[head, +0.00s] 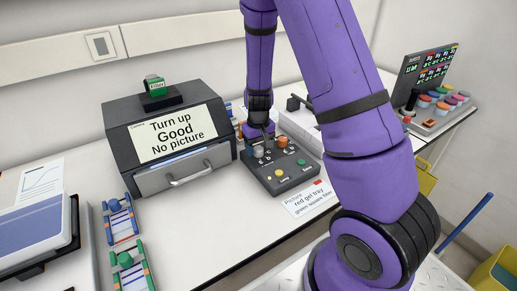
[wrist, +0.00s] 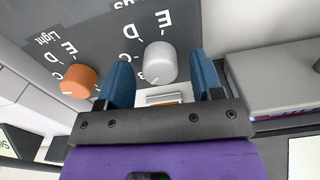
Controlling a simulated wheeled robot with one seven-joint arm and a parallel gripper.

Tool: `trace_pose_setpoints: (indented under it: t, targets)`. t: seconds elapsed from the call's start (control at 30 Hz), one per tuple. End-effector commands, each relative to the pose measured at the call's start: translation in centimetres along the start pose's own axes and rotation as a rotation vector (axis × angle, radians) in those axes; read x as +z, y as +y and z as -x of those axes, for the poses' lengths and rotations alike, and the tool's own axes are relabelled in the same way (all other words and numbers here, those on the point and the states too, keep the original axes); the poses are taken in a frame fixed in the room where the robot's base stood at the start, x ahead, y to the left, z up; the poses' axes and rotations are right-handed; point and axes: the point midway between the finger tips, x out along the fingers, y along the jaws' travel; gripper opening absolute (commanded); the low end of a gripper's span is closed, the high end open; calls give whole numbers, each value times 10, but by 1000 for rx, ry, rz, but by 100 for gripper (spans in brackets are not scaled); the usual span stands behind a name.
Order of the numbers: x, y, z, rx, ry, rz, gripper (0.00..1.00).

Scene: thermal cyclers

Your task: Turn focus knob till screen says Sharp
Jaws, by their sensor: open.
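In the head view my gripper (head: 261,137) is over the panel's back left part.
A green filter block (head: 155,86) sits on the imager. A card (head: 309,200) mentioning a red gel tray lies in front of the panel. Blue and green racks (head: 120,218) stand at left. Coloured pots (head: 440,102) are at far right.

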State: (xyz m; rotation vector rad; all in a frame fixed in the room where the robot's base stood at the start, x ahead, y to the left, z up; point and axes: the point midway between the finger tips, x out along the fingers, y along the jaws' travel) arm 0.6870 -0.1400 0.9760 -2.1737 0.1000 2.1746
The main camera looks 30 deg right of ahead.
Motion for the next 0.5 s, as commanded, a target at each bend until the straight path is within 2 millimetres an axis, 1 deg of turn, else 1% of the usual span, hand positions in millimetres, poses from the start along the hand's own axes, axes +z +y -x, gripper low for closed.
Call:
trace_pose_setpoints:
  t: [0.03, 0.13, 0.4, 0.43, 0.47, 0.5]
  targets:
    - [0, 0, -4, 0, -1, 0, 60]
    - [0, 0, -7, 0, 0, 1, 60]
    - [0, 0, -8, 0, 1, 1, 60]
    - [0, 0, -8, 0, 1, 1, 56]
    - [0, 0, -8, 0, 1, 1, 49]
    - [0, 0, -8, 0, 1, 1, 40]
